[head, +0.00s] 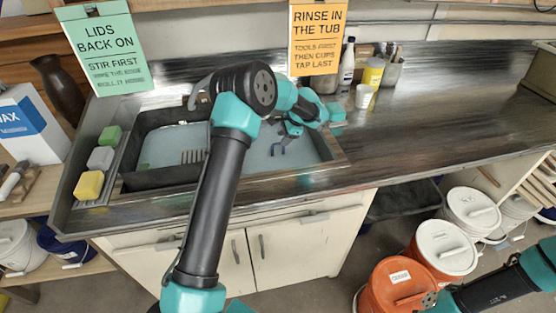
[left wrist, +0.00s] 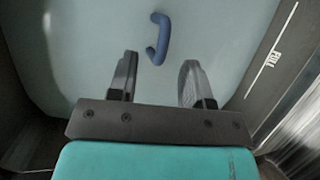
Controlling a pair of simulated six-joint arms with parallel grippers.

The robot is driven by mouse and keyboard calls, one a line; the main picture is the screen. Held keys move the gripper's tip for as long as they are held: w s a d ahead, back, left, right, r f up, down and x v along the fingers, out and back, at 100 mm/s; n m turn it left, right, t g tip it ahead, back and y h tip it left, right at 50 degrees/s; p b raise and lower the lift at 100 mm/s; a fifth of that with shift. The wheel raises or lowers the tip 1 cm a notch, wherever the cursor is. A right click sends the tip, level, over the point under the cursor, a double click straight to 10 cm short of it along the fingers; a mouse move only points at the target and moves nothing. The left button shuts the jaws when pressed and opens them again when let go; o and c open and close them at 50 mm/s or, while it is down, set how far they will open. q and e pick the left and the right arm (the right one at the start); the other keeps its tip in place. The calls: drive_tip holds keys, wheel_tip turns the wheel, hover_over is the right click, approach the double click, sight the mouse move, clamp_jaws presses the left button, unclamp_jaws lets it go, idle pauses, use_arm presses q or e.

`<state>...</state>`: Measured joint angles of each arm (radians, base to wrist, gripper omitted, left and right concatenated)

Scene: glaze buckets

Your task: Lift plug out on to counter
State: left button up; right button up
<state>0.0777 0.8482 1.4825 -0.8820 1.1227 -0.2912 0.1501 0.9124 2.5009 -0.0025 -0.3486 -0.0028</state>
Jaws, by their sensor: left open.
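A blue hooked piece (left wrist: 160,38), which looks like the plug's handle, shows in the pale water of the sink. It also shows in the head view (head: 278,150); whatever is below it is hidden by the water. My left gripper (left wrist: 159,61) is open and empty, with its fingertips apart just short of the blue piece and to either side of its lower end. In the head view my left gripper (head: 291,130) is over the sink's right basin, partly hidden by its own arm. My right gripper is outside the view; only part of that arm shows at lower right.
The metal counter (head: 440,115) right of the sink is largely clear. A bottle (head: 347,68), a yellow tub (head: 373,72) and a white cup (head: 363,96) stand at its back. Sponges (head: 89,185) lie left of the sink. Lidded buckets (head: 445,245) stand on the floor.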

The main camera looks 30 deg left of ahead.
use_arm(q)
drive_tip(key=shift+f, duration=0.1)
drive_tip(key=x, duration=0.5)
drive_tip(key=shift+a, duration=0.1)
idle(0.6)
clamp_jaws()
drive_tip(key=shift+w, duration=0.1)
